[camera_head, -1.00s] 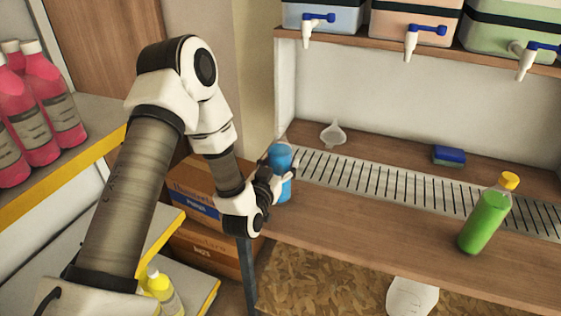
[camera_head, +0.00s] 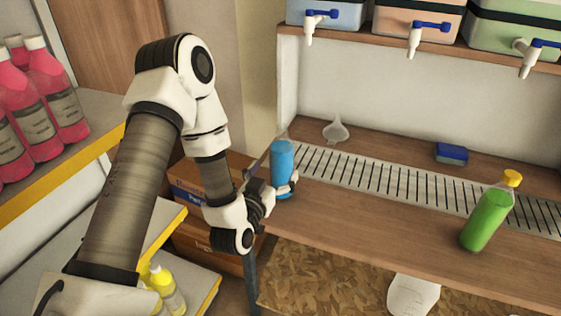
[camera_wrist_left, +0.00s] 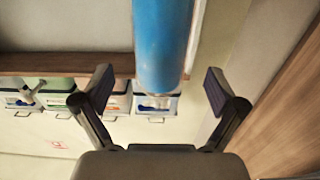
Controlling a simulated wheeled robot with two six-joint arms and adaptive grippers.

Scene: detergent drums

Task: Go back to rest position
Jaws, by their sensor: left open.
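My left gripper (camera_head: 272,178) is open at the left end of the wooden bench, close to a blue bottle (camera_head: 282,160). The bottle stands upright near the end of the metal grate. In the left wrist view the blue bottle (camera_wrist_left: 163,45) shows between the two spread fingers of the left gripper (camera_wrist_left: 160,88), with a gap on each side. A finger hides part of the bottle's lower body in the head view. My right gripper is not in view.
A green bottle with a yellow cap (camera_head: 486,215), a blue sponge (camera_head: 452,153) and a clear funnel (camera_head: 335,129) are on the bench (camera_head: 370,220). Tanks with taps (camera_head: 415,38) sit above. Pink bottles (camera_head: 45,95) and cardboard boxes (camera_head: 190,205) are at left.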

